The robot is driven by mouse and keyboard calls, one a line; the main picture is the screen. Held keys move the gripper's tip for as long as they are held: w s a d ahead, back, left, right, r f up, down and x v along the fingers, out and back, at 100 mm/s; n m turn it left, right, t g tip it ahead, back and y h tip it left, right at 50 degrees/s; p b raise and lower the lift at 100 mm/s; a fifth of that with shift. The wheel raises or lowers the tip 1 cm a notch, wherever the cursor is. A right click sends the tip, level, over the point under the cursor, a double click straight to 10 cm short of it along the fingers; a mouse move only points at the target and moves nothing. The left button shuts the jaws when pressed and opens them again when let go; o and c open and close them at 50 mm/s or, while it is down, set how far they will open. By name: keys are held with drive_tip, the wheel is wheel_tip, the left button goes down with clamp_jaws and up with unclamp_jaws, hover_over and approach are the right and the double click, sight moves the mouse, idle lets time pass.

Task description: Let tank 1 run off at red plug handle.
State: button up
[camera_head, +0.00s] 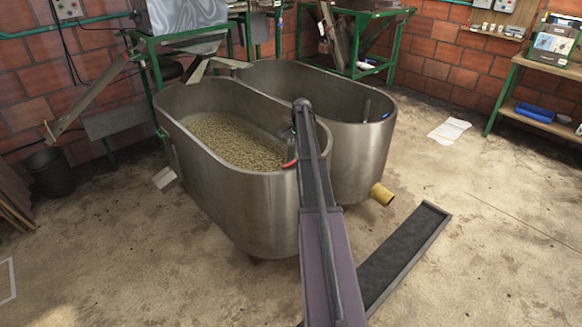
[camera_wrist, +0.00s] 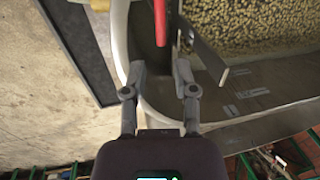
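The left steel tank (camera_head: 235,200), with pale beans in murky liquid, stands left of a second steel tank (camera_head: 360,150); I cannot read a number on either. A red handle (camera_head: 290,164) shows at the left tank's near right rim, beside my arm. In the wrist view the red handle (camera_wrist: 160,22) is at the top, beyond the fingertips and roughly in line with the gap between them. My gripper (camera_wrist: 160,68) is open and empty over the tank's rounded end. A dark grey bar (camera_wrist: 203,50) slants just right of the red handle. My arm hides part of the rim in the head view.
The right tank has an upright pipe and a blue piece (camera_head: 386,116) at its rim. A yellow outlet (camera_head: 382,194) juts from its base, near a dark floor channel (camera_head: 405,255). A black bucket (camera_head: 50,172) stands left. Floor at right is mostly clear.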

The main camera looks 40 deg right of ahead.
sight(291, 163)
drive_tip(key=shift+w+f+b, duration=0.4)
drive_tip(key=shift+f+b, duration=1.5)
drive_tip(key=shift+f, duration=0.1)
drive_tip(key=shift+w+f+b, duration=0.35)
drive_tip(key=shift+f+b, duration=1.55)
drive_tip(key=shift+f, duration=0.1)
drive_tip(key=shift+w+f+b, duration=0.4)
drive_tip(key=shift+f+b, duration=1.5)
drive_tip(key=shift+f, duration=0.1)
drive_tip(key=shift+a, duration=0.1)
clamp_jaws()
